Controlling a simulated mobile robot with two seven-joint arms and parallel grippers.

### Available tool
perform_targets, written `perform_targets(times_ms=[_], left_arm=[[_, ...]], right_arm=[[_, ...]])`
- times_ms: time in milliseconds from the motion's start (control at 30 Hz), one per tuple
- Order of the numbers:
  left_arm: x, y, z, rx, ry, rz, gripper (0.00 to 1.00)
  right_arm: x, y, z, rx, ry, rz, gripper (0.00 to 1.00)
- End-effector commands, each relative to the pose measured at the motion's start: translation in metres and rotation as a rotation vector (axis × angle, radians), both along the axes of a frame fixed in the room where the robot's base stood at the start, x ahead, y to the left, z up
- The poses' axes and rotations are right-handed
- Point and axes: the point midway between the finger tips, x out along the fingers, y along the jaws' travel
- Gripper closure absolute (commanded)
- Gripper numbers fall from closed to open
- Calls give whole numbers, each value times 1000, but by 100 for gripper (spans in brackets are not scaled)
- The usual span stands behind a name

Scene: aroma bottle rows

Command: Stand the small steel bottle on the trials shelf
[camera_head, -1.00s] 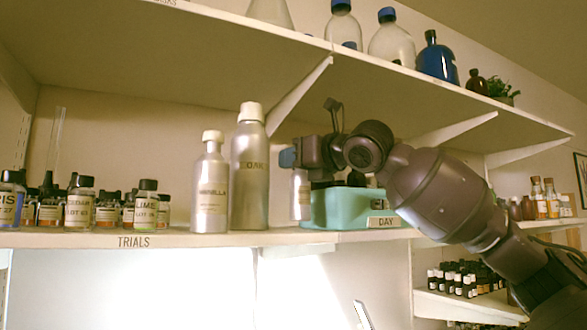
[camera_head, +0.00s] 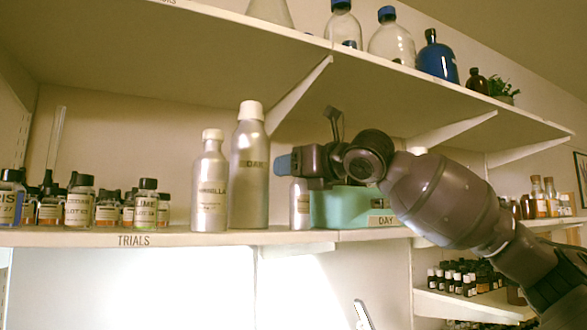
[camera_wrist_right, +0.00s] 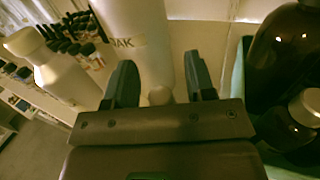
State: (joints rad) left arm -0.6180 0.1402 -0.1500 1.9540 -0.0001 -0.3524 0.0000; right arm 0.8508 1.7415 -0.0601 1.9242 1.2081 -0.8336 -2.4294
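The small steel bottle (camera_head: 299,205) stands upright at the left end of the teal tray (camera_head: 340,208) marked DAY; its top is hidden behind my right gripper (camera_head: 285,164). In the right wrist view its pale cap (camera_wrist_right: 160,96) shows between the two spread fingers, with gaps on both sides. The right gripper is open and points left. The trials shelf (camera_head: 175,238) carries a tall steel bottle labelled OAK (camera_head: 249,175) and a shorter steel bottle (camera_head: 210,190) left of it. My left gripper is not in view.
Several small labelled vials (camera_head: 80,205) crowd the left of the trials shelf. An upper shelf (camera_head: 230,45) with flasks and bottles overhangs it. The OAK bottle stands close beyond my right fingers. A dark bottle (camera_wrist_right: 285,70) is close on the right in the wrist view.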

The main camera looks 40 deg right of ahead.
Motion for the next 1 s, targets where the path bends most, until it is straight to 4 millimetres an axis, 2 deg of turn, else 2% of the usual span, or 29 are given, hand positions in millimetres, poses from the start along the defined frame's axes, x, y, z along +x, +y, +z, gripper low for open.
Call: perform_targets(times_ms=[300,733,1000], left_arm=[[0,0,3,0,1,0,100],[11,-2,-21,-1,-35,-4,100],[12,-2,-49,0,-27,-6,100]], right_arm=[[0,0,4,1,0,1,50],[-39,-4,-1,0,-3,-3,50],[-59,-5,-4,0,4,-1,50]])
